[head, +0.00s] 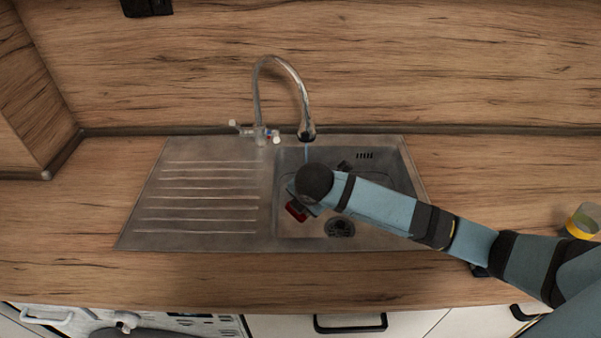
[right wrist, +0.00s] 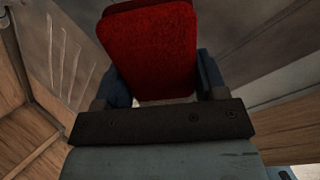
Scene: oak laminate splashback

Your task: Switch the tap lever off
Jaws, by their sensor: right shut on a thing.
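The chrome tap (head: 258,95) stands behind the sink, its curved spout ending over the basin. Its levers with pale ends sit at the base, a left one (head: 235,124) and a right one (head: 276,138). A thin bluish stream of water (head: 306,152) shows below the spout. My right gripper (head: 300,207) is low over the left part of the basin, in front of the tap and apart from the levers. It is shut on a red sponge-like block (right wrist: 155,50), which also shows in the head view (head: 295,211). My wrist hides part of the basin. My left gripper is out of view.
The steel sink has a ribbed drainboard (head: 210,190) on the left, which is clear. A drain (head: 340,228) lies in the basin (head: 385,180). A yellow-banded container (head: 582,221) stands at the far right of the worktop. The wooden splashback (head: 420,70) rises behind the tap.

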